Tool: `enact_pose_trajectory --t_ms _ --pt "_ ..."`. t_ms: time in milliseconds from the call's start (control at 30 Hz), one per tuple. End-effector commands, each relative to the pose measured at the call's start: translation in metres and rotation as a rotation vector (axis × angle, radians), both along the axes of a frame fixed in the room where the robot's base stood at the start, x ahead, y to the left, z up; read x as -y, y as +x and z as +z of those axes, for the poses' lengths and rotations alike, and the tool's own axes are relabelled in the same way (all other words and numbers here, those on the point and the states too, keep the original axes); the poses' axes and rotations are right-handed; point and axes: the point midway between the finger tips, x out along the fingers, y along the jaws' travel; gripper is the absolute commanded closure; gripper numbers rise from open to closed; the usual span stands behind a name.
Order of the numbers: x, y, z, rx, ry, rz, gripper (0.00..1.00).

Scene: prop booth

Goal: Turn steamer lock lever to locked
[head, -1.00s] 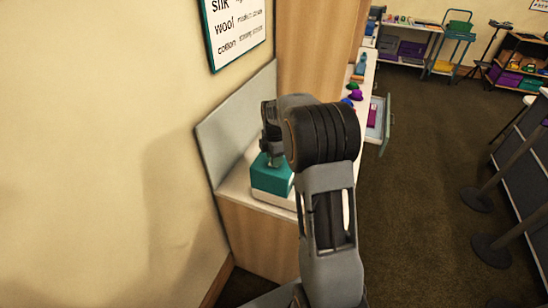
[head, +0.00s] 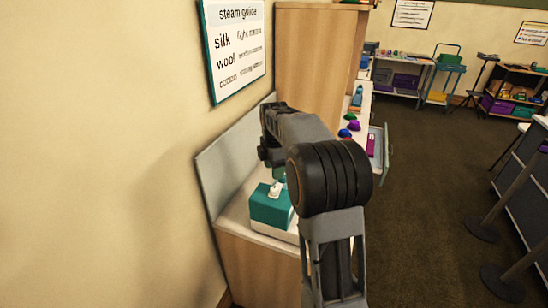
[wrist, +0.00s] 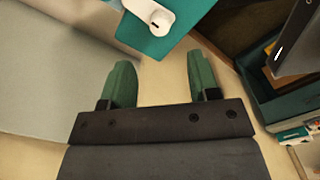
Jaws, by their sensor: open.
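The steamer is a teal box (head: 268,208) on a white base, standing on the near end of the counter in the head view. Its white lever (head: 277,189) is on top. In the wrist view the teal top (wrist: 178,38) is at the upper edge, with the white lever (wrist: 157,14) partly cut off by the frame; I cannot tell whether it is locked. My gripper (wrist: 161,82) is open and empty, its two green fingers apart and clear of the lever. In the head view my arm hides part of the steamer's right side, and the gripper is above the steamer.
A grey panel (head: 225,160) stands along the wall side of the counter. A steam guide sign (head: 236,50) hangs above. A tall wooden cabinet (head: 315,60) rises behind. Coloured items and an open drawer (head: 379,147) lie farther along.

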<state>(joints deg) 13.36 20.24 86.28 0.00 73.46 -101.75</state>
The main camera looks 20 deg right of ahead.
Motion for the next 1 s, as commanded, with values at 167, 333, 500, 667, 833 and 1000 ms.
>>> enact_pose_trajectory --t_ms 167,333,500,667,833,1000 --pt "0.0 0.0 0.028 0.002 0.0 0.0 0.45" --pt "0.0 0.0 0.043 0.0 0.0 0.0 0.45" --pt "0.0 0.0 0.048 0.0 0.0 0.0 0.45" --pt "0.0 0.0 0.049 -0.001 0.0 0.0 0.45" --pt "0.0 0.0 0.048 -0.001 0.0 0.0 0.45" --pt "0.0 0.0 0.048 -0.001 0.0 -0.006 0.45"
